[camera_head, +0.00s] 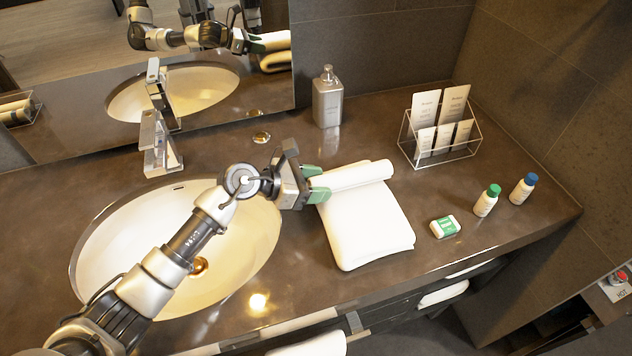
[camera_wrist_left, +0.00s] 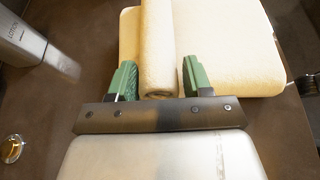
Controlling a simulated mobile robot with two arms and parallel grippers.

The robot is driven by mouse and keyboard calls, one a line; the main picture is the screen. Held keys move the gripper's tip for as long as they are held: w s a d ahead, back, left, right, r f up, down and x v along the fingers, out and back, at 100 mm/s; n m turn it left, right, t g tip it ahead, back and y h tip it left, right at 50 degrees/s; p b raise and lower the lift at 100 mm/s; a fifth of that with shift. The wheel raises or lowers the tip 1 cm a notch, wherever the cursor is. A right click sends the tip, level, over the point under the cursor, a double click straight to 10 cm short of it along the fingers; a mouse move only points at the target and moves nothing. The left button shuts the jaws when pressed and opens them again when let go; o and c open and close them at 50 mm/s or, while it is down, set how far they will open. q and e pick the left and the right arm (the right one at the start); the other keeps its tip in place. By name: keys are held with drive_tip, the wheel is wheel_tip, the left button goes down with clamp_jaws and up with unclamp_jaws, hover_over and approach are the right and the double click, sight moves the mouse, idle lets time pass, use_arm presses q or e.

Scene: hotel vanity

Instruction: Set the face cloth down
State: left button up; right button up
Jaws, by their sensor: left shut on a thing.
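The face cloth is a white rolled cloth (camera_head: 352,176) at the back edge of a folded white towel (camera_head: 365,235) on the counter. In the left wrist view, the rolled cloth (camera_wrist_left: 158,50) runs away from me between the green fingertips of my left gripper (camera_wrist_left: 158,80). My left gripper (camera_head: 317,184) is shut on the near end of the roll, left of the towel. The roll lies over or just above the towel; I cannot tell whether it rests on it. My right gripper is not in view.
The sink (camera_head: 100,250) is under my left arm. A soap dispenser (camera_head: 327,98) stands behind the towel. A wire rack with cards (camera_head: 445,155) is at back right. A wrapped soap (camera_head: 445,227), a green-capped bottle (camera_head: 485,204) and a blue-capped bottle (camera_head: 522,190) stand right of the towel.

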use_arm(q)
drive_tip(key=o, duration=0.9)
drive_tip(key=shift+r+p, duration=0.15)
drive_tip(key=shift+p, duration=0.15)
drive_tip(key=shift+a, duration=0.35)
drive_tip(key=b+v, duration=0.2)
drive_tip(key=v, duration=0.9)
drive_tip(key=shift+s+r+b, duration=0.15)
drive_tip(key=shift+r+b, duration=0.05)
drive_tip(key=shift+b, duration=0.15)
drive_tip(key=shift+a, duration=0.1)
